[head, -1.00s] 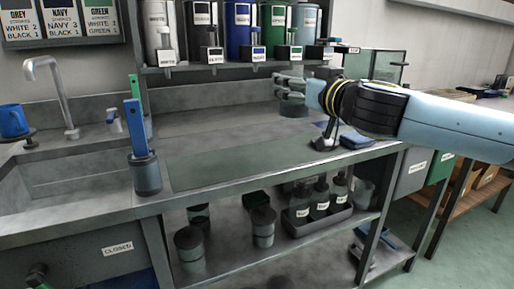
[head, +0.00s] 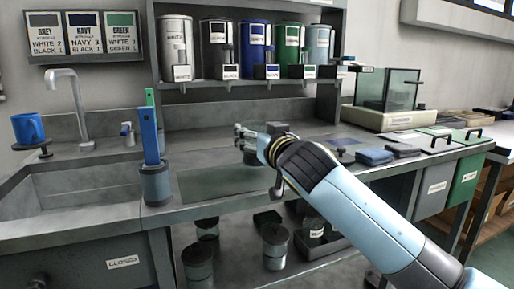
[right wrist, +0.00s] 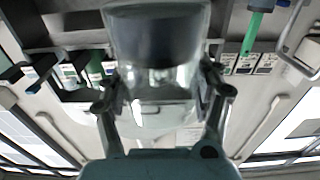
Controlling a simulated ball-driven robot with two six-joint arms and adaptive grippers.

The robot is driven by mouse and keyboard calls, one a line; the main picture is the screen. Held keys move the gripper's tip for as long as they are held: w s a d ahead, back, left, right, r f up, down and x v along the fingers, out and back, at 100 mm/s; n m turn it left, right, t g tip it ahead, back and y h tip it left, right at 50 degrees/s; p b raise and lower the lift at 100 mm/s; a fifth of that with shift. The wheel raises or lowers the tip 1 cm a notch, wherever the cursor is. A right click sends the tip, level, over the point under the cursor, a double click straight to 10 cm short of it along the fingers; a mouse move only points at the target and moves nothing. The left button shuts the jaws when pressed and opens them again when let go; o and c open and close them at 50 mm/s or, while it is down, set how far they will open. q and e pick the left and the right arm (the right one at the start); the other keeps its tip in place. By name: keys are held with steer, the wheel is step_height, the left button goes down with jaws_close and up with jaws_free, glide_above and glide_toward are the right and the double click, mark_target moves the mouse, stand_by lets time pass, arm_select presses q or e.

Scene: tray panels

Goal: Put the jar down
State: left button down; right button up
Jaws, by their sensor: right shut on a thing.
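My right gripper (head: 247,137) reaches in from the lower right in the head view, over the counter near the far part of the dark mat (head: 215,187). In the right wrist view its two fingers (right wrist: 160,105) are shut on a clear glass jar (right wrist: 150,95) with dark contents. In the head view the gripper largely hides the jar, and I cannot tell whether its base touches the counter. My left gripper is not in view.
A cup with a blue-handled tool (head: 155,185) stands at the sink's right edge. Colored dispensers (head: 252,45) line the shelf behind. Folded cloths (head: 374,157) and a glass-walled box (head: 388,92) are to the right. The mat's left part is clear.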

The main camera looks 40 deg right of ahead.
steer(key=shift+f, duration=1.2)
steer(key=shift+f+b, duration=0.2)
steer(key=shift+b, duration=0.2)
steer(key=o, duration=1.7)
steer(key=shift+r, duration=0.1)
steer(key=shift+s, duration=0.2)
steer(key=v, duration=1.1)
steer(key=shift+s, duration=0.3)
